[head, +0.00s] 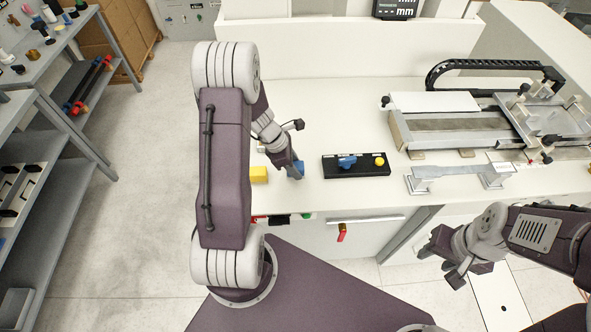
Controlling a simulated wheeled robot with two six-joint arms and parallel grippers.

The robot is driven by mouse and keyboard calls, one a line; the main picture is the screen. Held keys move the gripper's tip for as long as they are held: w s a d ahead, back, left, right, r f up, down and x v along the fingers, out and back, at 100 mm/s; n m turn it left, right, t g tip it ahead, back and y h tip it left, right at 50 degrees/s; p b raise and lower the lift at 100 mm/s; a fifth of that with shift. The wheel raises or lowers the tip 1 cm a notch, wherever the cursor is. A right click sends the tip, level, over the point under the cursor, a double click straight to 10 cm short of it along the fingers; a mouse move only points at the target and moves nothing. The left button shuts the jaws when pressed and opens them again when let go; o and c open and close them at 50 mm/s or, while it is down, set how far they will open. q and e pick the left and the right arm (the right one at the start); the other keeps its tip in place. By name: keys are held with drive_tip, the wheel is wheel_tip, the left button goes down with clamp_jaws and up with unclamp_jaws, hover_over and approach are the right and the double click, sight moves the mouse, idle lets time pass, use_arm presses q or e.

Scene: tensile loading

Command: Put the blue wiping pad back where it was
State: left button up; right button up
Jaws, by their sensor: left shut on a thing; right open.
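The blue wiping pad (299,168) shows as a small blue patch at the tip of my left gripper (294,170). My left gripper points down and is shut on the pad, at the white bench top near its front edge. My own gripper hides part of the pad, and I cannot tell whether the pad touches the bench. A yellow block (259,175) lies on the bench just left of the gripper. My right gripper (440,262) is open and empty, low in front of the bench at the right.
A black control box (356,165) with a blue knob and a yellow button is right of my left gripper. A metal specimen on stands (450,174) lies further right, before a testing machine (460,125). Grey shelves (70,185) stand at the far left.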

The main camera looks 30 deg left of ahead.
use_arm(q)
drive_tip(key=shift+f, duration=0.8)
drive_tip(key=shift+w+a+f, duration=0.1)
drive_tip(key=shift+w+f, duration=0.05)
drive_tip(key=shift+f, duration=0.1)
drive_tip(key=shift+f+b, duration=0.2)
drive_tip(key=shift+b, duration=0.1)
drive_tip(key=o, duration=1.3)
drive_tip(key=shift+r, duration=0.1)
